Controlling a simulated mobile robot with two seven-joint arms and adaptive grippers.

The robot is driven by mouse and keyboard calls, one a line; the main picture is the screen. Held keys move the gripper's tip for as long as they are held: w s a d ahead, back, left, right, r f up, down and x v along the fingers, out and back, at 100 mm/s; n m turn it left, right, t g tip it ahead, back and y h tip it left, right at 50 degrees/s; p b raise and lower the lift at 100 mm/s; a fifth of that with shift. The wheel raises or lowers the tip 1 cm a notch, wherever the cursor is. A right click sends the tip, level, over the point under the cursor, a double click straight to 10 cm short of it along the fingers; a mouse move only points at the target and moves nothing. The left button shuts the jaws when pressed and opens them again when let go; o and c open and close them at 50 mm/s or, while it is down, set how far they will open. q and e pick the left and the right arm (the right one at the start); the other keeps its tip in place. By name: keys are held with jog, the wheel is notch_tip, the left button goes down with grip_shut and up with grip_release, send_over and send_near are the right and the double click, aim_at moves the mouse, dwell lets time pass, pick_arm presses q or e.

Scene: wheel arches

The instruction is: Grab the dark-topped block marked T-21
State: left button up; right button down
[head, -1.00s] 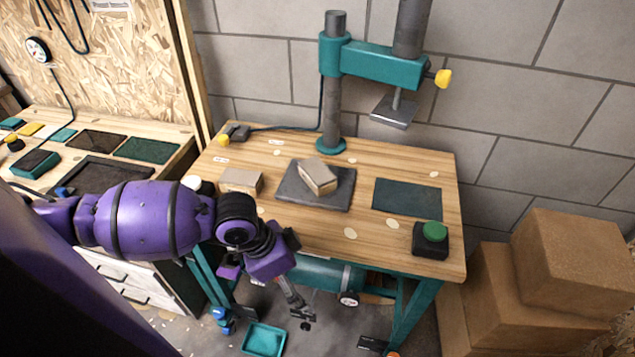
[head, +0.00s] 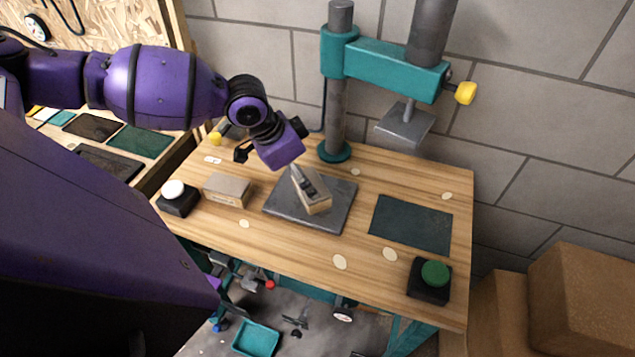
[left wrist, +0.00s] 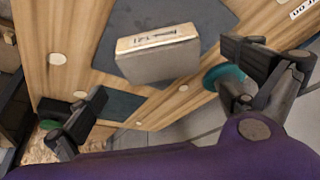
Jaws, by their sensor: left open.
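The block on the grey plate (head: 341,205) shows a tan side and a darker top in the head view (head: 318,206). In the left wrist view the block (left wrist: 158,66) has a pale face with dark lettering that appears to end in 21, and a grey face beside it. My left gripper (head: 274,146) is over the back left of the plate, close to the block and partly covering it. In the left wrist view my left gripper (left wrist: 170,88) is open, its fingers wide apart with nothing held.
A second tan block (head: 228,190) lies left of the plate, near a white button (head: 174,192). The teal press column (head: 335,152) stands just behind. A dark green mat (head: 411,223) and green button box (head: 430,280) are at the right. The front middle table is clear.

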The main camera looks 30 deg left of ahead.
pick_arm(q)
jog(key=shift+d+f, duration=0.25)
jog(key=shift+f, duration=0.65)
jog(key=x, duration=0.4)
jog(key=shift+w+r, duration=0.1)
jog(key=shift+w, duration=0.1)
jog(key=shift+w+f, duration=0.1)
jog(key=shift+f, duration=0.2)
pick_arm(e)
jog(key=shift+s+d+f, duration=0.2)
jog(key=shift+s+d, duration=0.05)
jog(key=shift+s, duration=0.3)
pick_arm(q)
jog(key=shift+c, duration=0.4)
jog(key=c, duration=0.8)
jog(key=shift+r, duration=0.1)
jog(key=c, duration=0.4)
pick_arm(e)
jog(key=shift+s+f, duration=0.1)
jog(key=shift+s, duration=0.1)
